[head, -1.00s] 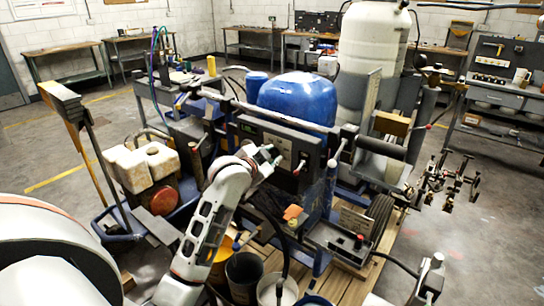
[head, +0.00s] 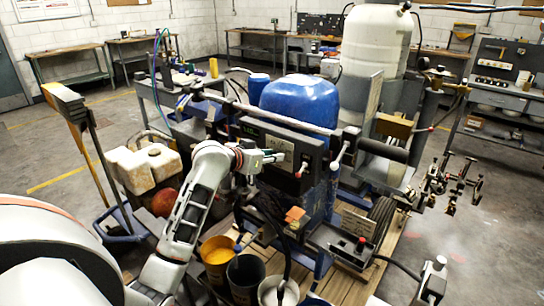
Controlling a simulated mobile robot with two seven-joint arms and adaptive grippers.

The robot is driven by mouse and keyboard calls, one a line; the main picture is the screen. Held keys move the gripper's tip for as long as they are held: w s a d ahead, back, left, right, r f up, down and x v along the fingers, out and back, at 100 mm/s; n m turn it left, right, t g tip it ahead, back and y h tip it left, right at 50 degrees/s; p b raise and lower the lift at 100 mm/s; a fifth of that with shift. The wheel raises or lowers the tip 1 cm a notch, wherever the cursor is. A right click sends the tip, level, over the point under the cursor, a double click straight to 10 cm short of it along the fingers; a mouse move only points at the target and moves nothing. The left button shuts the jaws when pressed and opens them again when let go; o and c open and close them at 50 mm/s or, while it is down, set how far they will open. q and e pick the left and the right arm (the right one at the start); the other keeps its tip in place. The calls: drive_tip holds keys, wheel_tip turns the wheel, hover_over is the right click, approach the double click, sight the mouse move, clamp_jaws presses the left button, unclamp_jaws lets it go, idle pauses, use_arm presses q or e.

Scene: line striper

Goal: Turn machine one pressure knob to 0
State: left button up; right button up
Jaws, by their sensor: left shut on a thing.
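The line striper's grey control box (head: 308,160) faces me in the middle of the head view, below the blue tank (head: 300,100). It has a small display, a light plate and a red-tipped control on its front. My left gripper (head: 279,157) reaches in from the left and is shut at the front of this box, on what appears to be the pressure knob. The fingers hide the knob, so its pointer and setting cannot be read.
A handlebar (head: 265,115) with a black grip (head: 384,151) runs above the box. Yellow (head: 217,252) and dark (head: 246,277) buckets stand below my left arm. A white tank (head: 375,42) rises behind.

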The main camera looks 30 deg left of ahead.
use_arm(q)
drive_tip(key=shift+f, duration=0.25)
drive_tip(key=o, duration=1.1)
drive_tip(key=shift+o, duration=0.2)
drive_tip(key=shift+r, duration=0.1)
drive_tip(key=v, duration=1.2)
